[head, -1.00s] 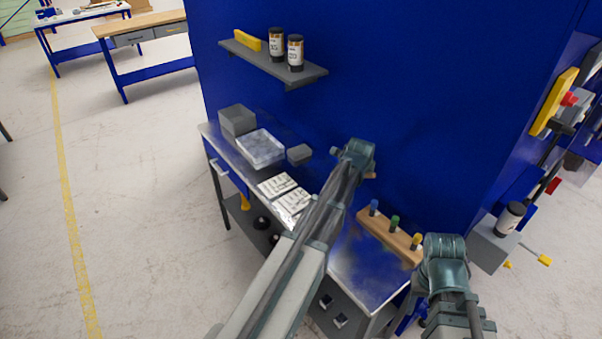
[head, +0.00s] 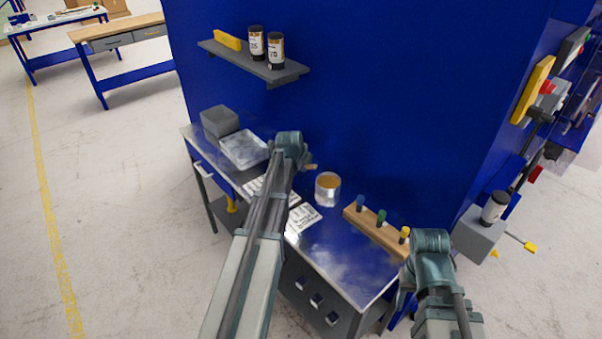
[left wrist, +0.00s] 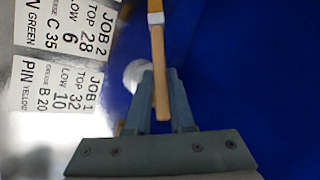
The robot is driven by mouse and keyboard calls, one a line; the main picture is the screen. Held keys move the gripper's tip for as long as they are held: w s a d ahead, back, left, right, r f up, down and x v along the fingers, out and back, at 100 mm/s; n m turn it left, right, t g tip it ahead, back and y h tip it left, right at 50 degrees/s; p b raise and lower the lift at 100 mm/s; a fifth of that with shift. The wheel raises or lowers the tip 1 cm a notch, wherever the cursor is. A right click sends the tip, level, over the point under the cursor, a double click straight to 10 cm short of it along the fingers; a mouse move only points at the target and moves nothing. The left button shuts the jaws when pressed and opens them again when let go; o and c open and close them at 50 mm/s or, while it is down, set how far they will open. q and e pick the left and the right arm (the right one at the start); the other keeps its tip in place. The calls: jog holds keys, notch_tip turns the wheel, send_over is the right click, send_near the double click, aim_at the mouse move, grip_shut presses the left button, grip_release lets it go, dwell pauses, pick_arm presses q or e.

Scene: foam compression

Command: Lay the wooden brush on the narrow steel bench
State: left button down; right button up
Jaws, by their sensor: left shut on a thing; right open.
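The wooden brush (left wrist: 158,75) is gripped by its handle in my left gripper (left wrist: 160,100); a pale ferrule shows at the top of the left wrist view. In the head view my left gripper (head: 288,150) is over the back of the narrow steel bench (head: 335,255), near the blue wall. There a small brown end, seemingly of the brush (head: 311,167), sticks out to its right; the rest is hidden. The bench's shiny top lies below. My right gripper (head: 406,288) is open and empty at the bench's right end, its fingers partly hidden.
The bench holds a grey box (head: 219,122), a clear tray (head: 243,148), printed cards (head: 300,217), a tin (head: 327,189) and a wooden block with coloured pins (head: 375,228). A shelf (head: 255,63) with jars is above. The bench's front right top is clear.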

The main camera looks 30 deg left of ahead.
pick_arm(q)
jog(key=shift+s+a+f+b, duration=0.1)
jog(key=shift+a+f+b, duration=0.15)
jog(key=shift+f+b, duration=0.65)
jog(key=shift+a+f+b, duration=0.2)
jog(key=shift+f+b, duration=0.65)
jog(key=shift+f, duration=0.05)
jog(key=shift+f, duration=0.2)
jog(key=c, duration=0.8)
grip_release()
jog(key=shift+r, duration=0.1)
jog(key=shift+r, duration=0.1)
jog(key=p+v, duration=0.9)
jog(key=v, duration=0.3)
jog(key=shift+r+p, duration=0.1)
jog(key=shift+p, duration=0.25)
